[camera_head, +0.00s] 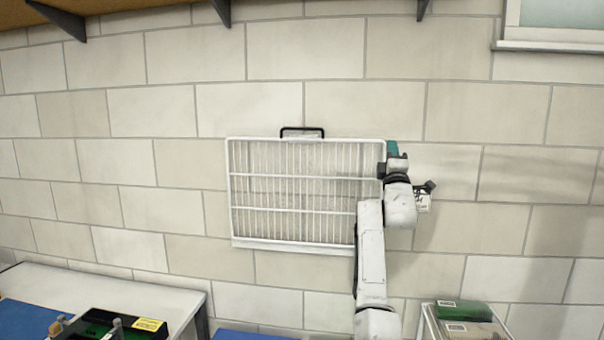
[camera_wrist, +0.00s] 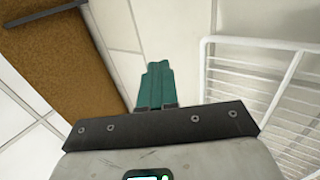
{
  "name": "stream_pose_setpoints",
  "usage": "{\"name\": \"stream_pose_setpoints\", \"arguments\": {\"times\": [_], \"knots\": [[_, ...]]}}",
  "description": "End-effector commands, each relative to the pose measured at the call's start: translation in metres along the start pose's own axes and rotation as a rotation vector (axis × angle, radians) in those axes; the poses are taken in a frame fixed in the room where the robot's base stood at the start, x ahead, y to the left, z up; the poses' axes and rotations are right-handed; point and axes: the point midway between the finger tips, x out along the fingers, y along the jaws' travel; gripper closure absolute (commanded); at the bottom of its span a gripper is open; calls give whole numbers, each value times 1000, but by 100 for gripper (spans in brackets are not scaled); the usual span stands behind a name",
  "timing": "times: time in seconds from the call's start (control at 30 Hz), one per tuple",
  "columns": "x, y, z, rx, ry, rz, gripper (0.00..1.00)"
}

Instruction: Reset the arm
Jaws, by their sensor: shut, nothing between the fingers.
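My arm reaches up in the head view in front of the wall, its white links overlapping the right edge of a white wire rack. My gripper (camera_head: 393,147) is at the top of the arm, close to the rack's upper right corner in the picture, with green fingers pointing up. In the wrist view the green fingers of my gripper (camera_wrist: 156,72) lie side by side, shut, with nothing between them. I cannot tell the gap between the gripper and the wall.
The white wire rack (camera_head: 290,208) with a black handle hangs on the brick wall. A brown shelf (camera_wrist: 55,60) is overhead. A white table (camera_head: 120,292) with a green-and-black item (camera_head: 110,325) stands at lower left. A bin with packages (camera_head: 462,310) is at lower right.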

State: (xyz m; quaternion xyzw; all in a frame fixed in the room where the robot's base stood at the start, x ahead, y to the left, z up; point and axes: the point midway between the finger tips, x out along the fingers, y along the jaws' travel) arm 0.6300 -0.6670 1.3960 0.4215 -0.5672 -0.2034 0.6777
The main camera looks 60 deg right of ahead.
Motion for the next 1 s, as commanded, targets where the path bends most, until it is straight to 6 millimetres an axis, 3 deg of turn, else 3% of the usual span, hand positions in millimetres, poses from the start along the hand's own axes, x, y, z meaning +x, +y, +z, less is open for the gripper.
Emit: {"name": "stream_pose_setpoints", "arguments": {"times": [0.23,0.37,0.43,0.57,0.7,0.87,1.0], "knots": [[-3,-4,-4,9,6,-11,100],[-30,-33,-34,93,46,-108,100],[-55,-56,-59,165,76,-197,100],[-116,-99,-110,313,127,-394,100],[-192,-136,-158,454,160,-615,100],[-290,-166,-201,580,171,-882,100],[-383,-180,-226,654,153,-1121,100]]}}
